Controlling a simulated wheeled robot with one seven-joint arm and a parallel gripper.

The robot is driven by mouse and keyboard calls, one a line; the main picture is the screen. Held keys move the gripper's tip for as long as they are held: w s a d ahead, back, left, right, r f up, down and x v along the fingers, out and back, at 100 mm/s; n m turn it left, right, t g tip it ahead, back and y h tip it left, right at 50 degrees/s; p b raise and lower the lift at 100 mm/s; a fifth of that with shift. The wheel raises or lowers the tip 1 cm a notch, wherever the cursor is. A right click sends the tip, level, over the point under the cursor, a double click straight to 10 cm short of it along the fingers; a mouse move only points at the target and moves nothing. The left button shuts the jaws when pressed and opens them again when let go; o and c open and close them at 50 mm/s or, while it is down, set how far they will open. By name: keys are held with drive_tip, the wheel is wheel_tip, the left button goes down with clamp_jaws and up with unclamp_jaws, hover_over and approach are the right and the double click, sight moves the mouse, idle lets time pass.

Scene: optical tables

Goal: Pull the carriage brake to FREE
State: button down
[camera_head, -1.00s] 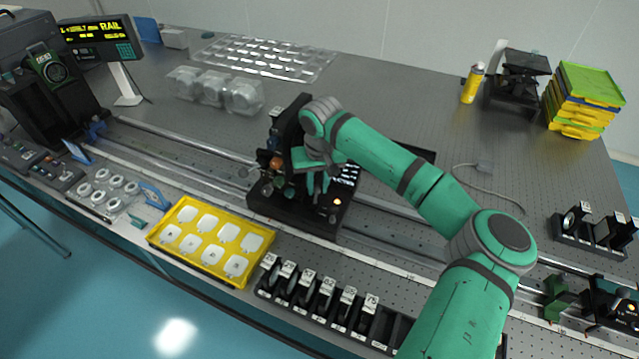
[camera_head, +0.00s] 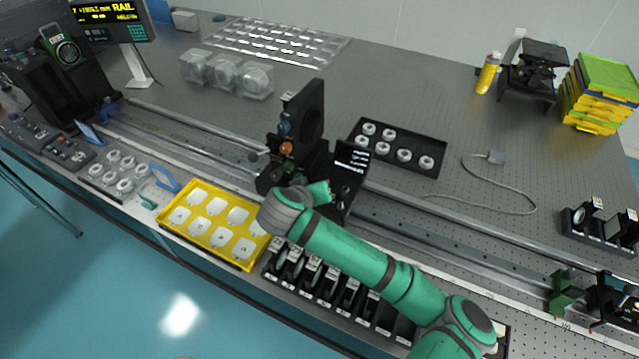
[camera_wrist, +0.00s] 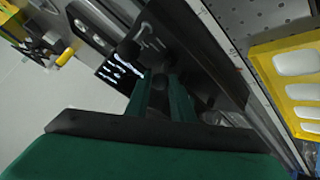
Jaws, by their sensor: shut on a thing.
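The black carriage (camera_head: 312,118) stands on the rail in the middle of the head view, with an orange knob (camera_head: 287,148) and a blue knob on its left side. My gripper (camera_wrist: 168,84) is low at the carriage's front side in the head view, where my wrist hides the fingertips. In the wrist view its two green fingers are closed on a small dark part, which looks like the brake handle. That part is mostly hidden between the fingers, so its position and any FREE mark cannot be read.
A yellow tray (camera_head: 208,258) of white pieces lies front left of the carriage. A row of black lens holders (camera_head: 330,291) runs along the front edge. A black tray (camera_head: 437,172) of white rings sits behind right.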

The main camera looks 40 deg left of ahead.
drive_tip(key=shift+s+d+f+t, duration=0.1)
drive_tip(key=shift+s+f+t, duration=0.25)
drive_tip(key=shift+t, duration=0.35)
drive_tip(key=c, duration=1.8)
unclamp_jaws()
drive_tip(key=shift+c, duration=0.2)
drive_tip(key=shift+s+r, duration=0.1)
drive_tip(key=v, duration=1)
drive_tip(key=shift+s+d, duration=0.2)
drive_tip(key=shift+d, duration=0.05)
